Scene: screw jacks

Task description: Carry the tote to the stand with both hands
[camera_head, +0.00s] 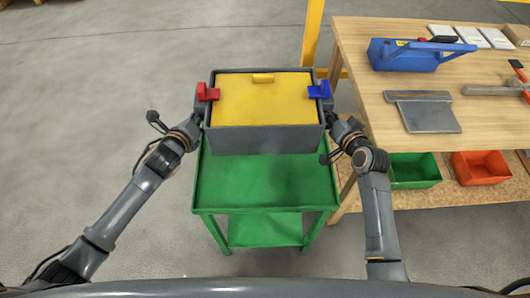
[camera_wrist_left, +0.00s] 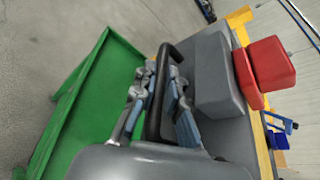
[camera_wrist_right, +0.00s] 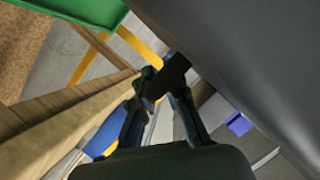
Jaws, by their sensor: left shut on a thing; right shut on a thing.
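The grey tote (camera_head: 265,141) with a yellow top (camera_head: 262,103) is in the middle of the head view. A red block (camera_head: 208,92) sits at its left rim and a blue block (camera_head: 319,90) at its right rim. My left gripper (camera_head: 199,119) is shut on the dark handle (camera_wrist_left: 160,92) at the tote's left side. My right gripper (camera_head: 332,121) is shut on the handle (camera_wrist_right: 166,78) at its right side. The green stand (camera_head: 265,185) shows below and in front of the tote. The tote hides the stand's back part, and I cannot tell whether they touch.
A wooden workbench (camera_head: 365,95) stands close on the right, near my right gripper. It holds a blue toolbox (camera_head: 405,55), a grey metal plate (camera_head: 425,112) and a hammer (camera_head: 490,91). Green (camera_head: 414,172) and orange (camera_head: 480,168) bins sit below. Floor at left is clear.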

